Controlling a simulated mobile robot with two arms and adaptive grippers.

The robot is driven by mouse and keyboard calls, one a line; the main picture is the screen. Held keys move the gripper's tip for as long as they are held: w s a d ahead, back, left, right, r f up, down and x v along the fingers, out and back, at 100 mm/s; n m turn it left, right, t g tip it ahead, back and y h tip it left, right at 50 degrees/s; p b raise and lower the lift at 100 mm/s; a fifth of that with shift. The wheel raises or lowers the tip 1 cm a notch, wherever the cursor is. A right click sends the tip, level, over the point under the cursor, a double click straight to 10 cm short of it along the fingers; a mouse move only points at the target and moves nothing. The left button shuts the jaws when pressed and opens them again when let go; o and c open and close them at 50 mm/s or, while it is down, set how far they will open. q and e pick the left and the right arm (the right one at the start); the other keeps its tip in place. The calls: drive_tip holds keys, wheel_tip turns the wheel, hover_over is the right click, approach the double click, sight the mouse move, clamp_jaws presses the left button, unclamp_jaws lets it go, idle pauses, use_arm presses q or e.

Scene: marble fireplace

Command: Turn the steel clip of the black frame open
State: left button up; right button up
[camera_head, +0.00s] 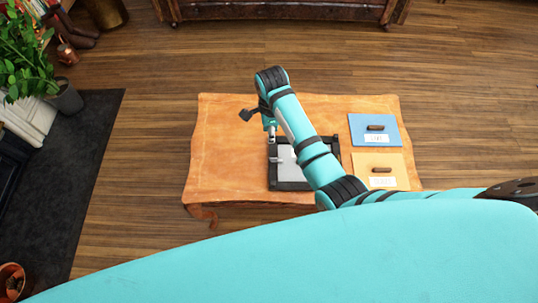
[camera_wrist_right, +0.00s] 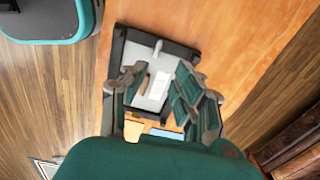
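The black frame (camera_head: 275,179) lies flat on the orange wooden table, holding a pale grey plate (camera_head: 285,170). My right arm covers part of it in the head view. The wrist view shows the frame (camera_wrist_right: 116,52) and the plate with a white label and a brown handle (camera_wrist_right: 143,86). The small steel clip (camera_wrist_right: 157,48) lies near the frame's far edge in that view; the head view shows it small at the frame's left side (camera_head: 276,160). My right gripper (camera_wrist_right: 160,80) is open and empty, fingers apart over the frame, apart from the clip. My left gripper is out of view.
A blue panel (camera_head: 361,123) and a yellow-orange panel (camera_head: 362,162), each with a brown handle and white label, lie at the table's right. The table's left part (camera_head: 222,150) is clear. A plant (camera_head: 25,60) stands at the far left.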

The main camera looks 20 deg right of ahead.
sight(270, 158)
wheel_tip(270, 158, down, 17)
drive_tip(key=b, duration=0.4)
clamp_jaws()
idle(0.3)
